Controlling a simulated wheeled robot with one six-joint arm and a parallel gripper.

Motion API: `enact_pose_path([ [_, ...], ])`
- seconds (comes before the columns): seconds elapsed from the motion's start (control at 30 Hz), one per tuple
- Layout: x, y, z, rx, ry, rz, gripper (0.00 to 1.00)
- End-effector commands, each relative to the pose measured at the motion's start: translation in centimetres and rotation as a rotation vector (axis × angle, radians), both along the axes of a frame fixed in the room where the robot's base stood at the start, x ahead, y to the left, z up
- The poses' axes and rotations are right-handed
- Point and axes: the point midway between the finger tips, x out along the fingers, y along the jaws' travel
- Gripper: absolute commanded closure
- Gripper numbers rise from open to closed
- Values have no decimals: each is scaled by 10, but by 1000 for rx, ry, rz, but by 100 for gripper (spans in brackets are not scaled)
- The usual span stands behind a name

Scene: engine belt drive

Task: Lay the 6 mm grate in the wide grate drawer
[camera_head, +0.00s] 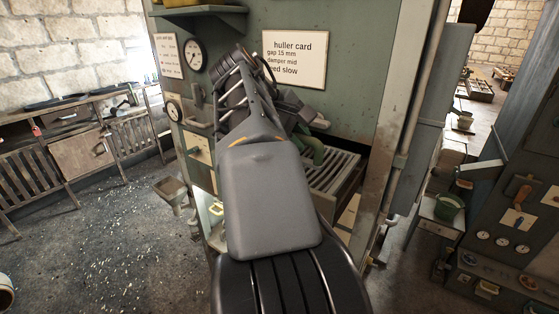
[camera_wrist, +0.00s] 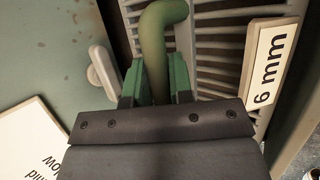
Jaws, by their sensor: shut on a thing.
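My gripper (camera_wrist: 156,84) has green jaws shut on a bent green handle (camera_wrist: 163,22) in the wrist view. Behind the handle is a slotted metal grate (camera_wrist: 215,42), with a white plate reading "6 mm" (camera_wrist: 270,65) along its right side. In the head view my gripper (camera_head: 312,152) is partly hidden by my arm. The slatted grate (camera_head: 335,172) shows just right of it, at the front of the green machine, in or over an open drawer frame (camera_head: 350,192). I cannot tell whether it rests on the drawer, whose left part is hidden.
The green machine (camera_head: 360,65) rises behind, with a huller card (camera_head: 295,60) and gauges (camera_head: 194,55). A post (camera_head: 395,130) stands close right of the drawer. In the wrist view a pale lever (camera_wrist: 102,72) is left of the jaws. A bench (camera_head: 85,150) stands far left; floor (camera_head: 110,235) between is open.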

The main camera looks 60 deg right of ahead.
Motion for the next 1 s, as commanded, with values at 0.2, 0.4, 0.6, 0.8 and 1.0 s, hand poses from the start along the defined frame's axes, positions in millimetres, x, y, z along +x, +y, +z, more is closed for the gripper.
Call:
enact_pose_path([
  [0.2,2,0,-16,-3,0,-2,100],
  [0.4,2,0,-31,-3,-1,-2,100],
  [0.6,1,-1,-35,-3,-2,-4,100],
  [0.8,1,-1,-45,-3,-1,-7,100],
  [1.0,0,-2,-67,-3,-1,-11,100],
])
